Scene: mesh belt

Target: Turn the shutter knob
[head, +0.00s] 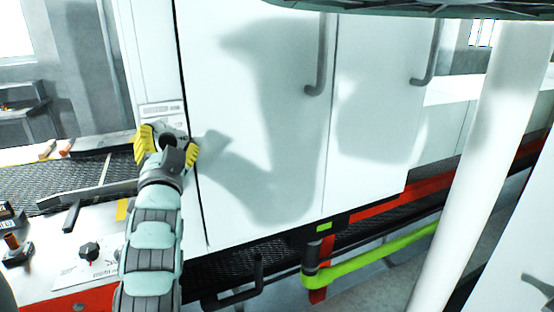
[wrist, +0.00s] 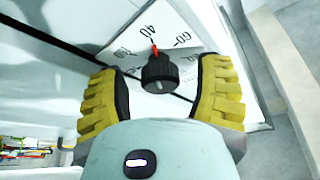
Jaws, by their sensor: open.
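The shutter knob (wrist: 160,72) is a dark ribbed knob on a white dial plate (wrist: 185,48) in the wrist view. A red pointer mark above it lies near the printed 40, with 60 to its right. My gripper (wrist: 162,92), with yellow ribbed fingers, is open. One finger is to each side of the knob, with visible gaps. In the head view my gripper (head: 167,142) is at the narrow panel left of the big white door and hides the knob. The top of a label plate (head: 162,110) shows above it.
White cabinet doors (head: 260,110) with grey handles (head: 319,60) stand to the right. A mesh belt (head: 60,185) runs at the left. Another black knob (head: 89,251) sits on the lower left panel. A lime-green pipe (head: 380,255) and a white post (head: 490,160) are at the right.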

